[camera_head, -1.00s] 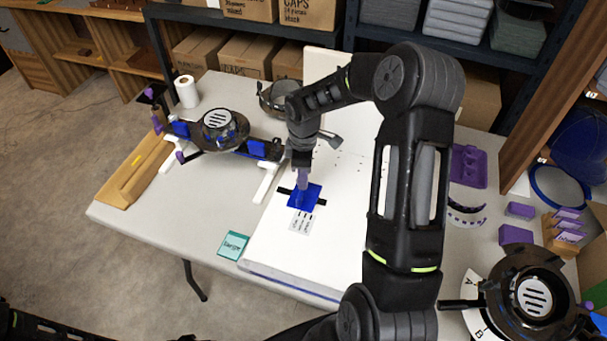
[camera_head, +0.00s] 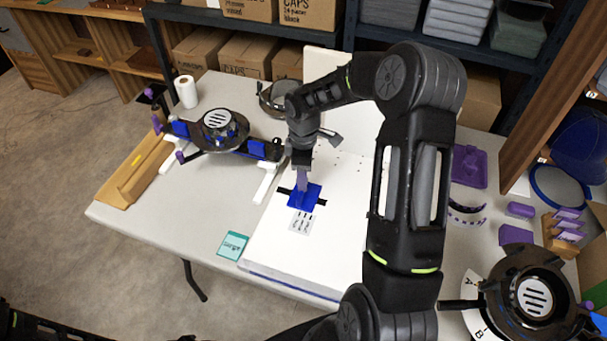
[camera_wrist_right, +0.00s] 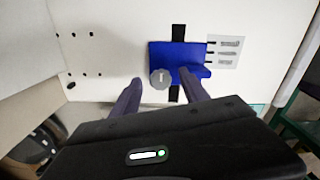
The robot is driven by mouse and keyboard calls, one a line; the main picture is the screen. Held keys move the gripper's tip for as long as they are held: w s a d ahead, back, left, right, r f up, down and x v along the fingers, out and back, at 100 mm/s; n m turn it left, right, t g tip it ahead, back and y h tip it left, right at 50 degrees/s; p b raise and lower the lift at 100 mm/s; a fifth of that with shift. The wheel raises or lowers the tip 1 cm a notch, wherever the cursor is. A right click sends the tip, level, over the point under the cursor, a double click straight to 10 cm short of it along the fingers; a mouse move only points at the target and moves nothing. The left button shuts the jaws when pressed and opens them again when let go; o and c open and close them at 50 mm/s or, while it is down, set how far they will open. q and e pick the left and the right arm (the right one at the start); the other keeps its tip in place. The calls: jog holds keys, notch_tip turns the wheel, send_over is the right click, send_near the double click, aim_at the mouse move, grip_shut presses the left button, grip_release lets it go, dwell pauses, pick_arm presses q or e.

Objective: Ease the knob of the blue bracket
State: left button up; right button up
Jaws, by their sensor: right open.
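The blue bracket (camera_head: 304,199) is fixed on the white panel (camera_head: 262,244), across a black strip. In the right wrist view the blue bracket (camera_wrist_right: 184,53) carries a round grey knob (camera_wrist_right: 160,79) with a pale mark at its lower left corner. My right gripper (camera_head: 304,182) points down at the bracket. In the right wrist view its two purple-grey fingers are open, one on each side of the knob in the picture; I cannot tell whether they touch it. The knob is hidden in the head view. My left gripper is outside the frames.
A printed label (camera_head: 301,221) sits beside the bracket. A teal card (camera_head: 233,245) lies left of the panel. A dark fixture with blue blocks (camera_head: 219,131) stands at the left. A round dial device (camera_head: 534,297) and purple parts (camera_head: 469,166) are at the right.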

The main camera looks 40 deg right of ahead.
notch_tip(320, 180, up, 7)
jog(key=shift+r, duration=0.15)
dwell(0.6)
